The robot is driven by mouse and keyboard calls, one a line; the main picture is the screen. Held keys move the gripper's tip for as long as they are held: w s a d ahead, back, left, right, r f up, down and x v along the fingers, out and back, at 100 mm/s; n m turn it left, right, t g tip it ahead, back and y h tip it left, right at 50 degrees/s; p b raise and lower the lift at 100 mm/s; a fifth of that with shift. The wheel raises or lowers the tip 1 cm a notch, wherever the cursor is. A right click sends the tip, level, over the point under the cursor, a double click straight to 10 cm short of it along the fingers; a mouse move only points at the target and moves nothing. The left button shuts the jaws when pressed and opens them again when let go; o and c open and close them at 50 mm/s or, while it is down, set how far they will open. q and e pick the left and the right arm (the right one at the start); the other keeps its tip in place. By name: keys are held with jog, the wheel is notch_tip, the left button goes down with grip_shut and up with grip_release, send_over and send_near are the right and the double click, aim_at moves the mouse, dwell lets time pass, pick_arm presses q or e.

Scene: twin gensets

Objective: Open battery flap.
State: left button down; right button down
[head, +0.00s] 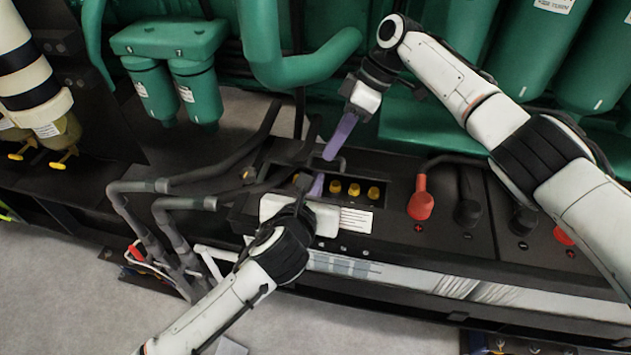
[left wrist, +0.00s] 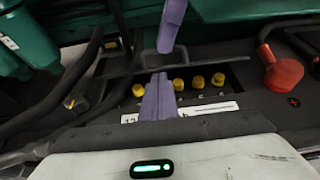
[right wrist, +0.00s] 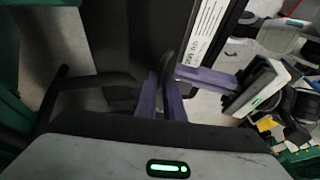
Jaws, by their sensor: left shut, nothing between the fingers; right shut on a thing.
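The battery flap (head: 303,163) is a dark panel at the back of the battery's cap recess, raised, with several yellow caps (head: 354,190) uncovered in front of it. My right gripper (head: 330,152) reaches down from above and is shut on the flap's black handle; in the right wrist view the handle (right wrist: 168,62) stands between the purple fingers. My left gripper (head: 316,187) is shut and empty at the recess, in front of the flap. In the left wrist view its fingers (left wrist: 158,97) hide part of the cap row. Whether they touch the flap cannot be told.
A red terminal cover (head: 420,203) and a black one (head: 467,212) stand right of the recess. Grey hoses (head: 165,205) run along the left. Green filters (head: 150,90) and thick green pipes (head: 290,65) crowd the back. Open floor (head: 60,270) shows at lower left.

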pick_arm(q)
jog(key=shift+w+d+r, duration=0.15)
jog(key=shift+w+r, duration=0.4)
jog(key=shift+r, duration=0.1)
pick_arm(e)
jog(key=shift+w+d+f, duration=0.1)
jog(key=shift+d+f, duration=0.2)
jog(key=shift+f, duration=0.3)
pick_arm(q)
jog(key=shift+w+f, duration=0.1)
jog(key=shift+w, duration=0.05)
pick_arm(e)
jog(key=c, duration=1.9)
grip_release()
jog(key=shift+w+a+f, duration=0.1)
jog(key=shift+o, duration=0.2)
jog(key=shift+a, duration=0.15)
